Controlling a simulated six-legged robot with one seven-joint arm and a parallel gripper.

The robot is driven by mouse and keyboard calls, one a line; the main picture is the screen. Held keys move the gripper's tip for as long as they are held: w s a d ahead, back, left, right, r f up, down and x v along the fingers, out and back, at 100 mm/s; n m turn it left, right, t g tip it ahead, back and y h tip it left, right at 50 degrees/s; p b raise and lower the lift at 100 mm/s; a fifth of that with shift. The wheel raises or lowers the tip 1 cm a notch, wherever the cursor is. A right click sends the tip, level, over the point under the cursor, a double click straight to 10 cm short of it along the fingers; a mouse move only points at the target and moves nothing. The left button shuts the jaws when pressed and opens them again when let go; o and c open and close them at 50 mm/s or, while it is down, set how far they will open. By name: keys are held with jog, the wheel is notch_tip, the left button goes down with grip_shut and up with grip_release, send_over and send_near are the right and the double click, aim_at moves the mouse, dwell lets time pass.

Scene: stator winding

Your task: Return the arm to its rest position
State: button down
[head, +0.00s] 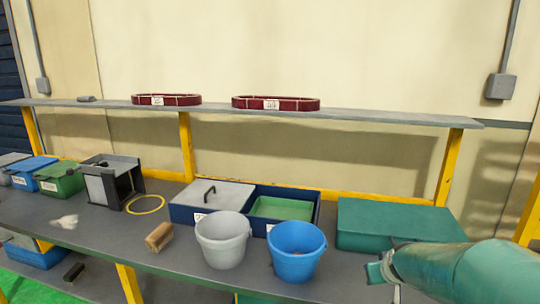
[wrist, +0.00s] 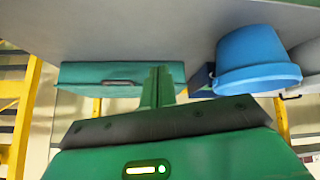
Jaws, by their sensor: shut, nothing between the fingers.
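My gripper (wrist: 158,88) shows in the wrist view as green fingers close together, with nothing between them. The wrist picture is upside down, with the grey bench top along its upper part. The fingers appear in front of a teal case (wrist: 105,78) and beside a blue bucket (wrist: 258,62). In the head view my teal arm (head: 465,270) enters at the lower right, its far end pointing left in front of the teal case (head: 390,222). The fingers are not clear in that view.
The blue bucket (head: 296,250) and a grey bucket (head: 222,238) stand at the bench's front edge. Behind them is a blue divided box (head: 285,192). A shelf (head: 380,116) above holds two dark red rings (head: 166,99). A yellow ring (head: 146,204) lies at left.

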jog(key=s+a+r, duration=0.3)
jog(key=s+a, duration=0.1)
jog(key=s, duration=0.4)
jog(key=s+a+r+g+y, duration=0.1)
jog(key=s+a, duration=0.3)
jog(key=s, duration=0.4)
jog(key=s+a+r+g, duration=0.1)
jog(key=s+a+r, duration=0.3)
jog(key=s, duration=0.4)
jog(key=shift+s+a+r, duration=0.25)
jog(key=shift+a+r, duration=0.05)
jog(key=shift+a, duration=0.3)
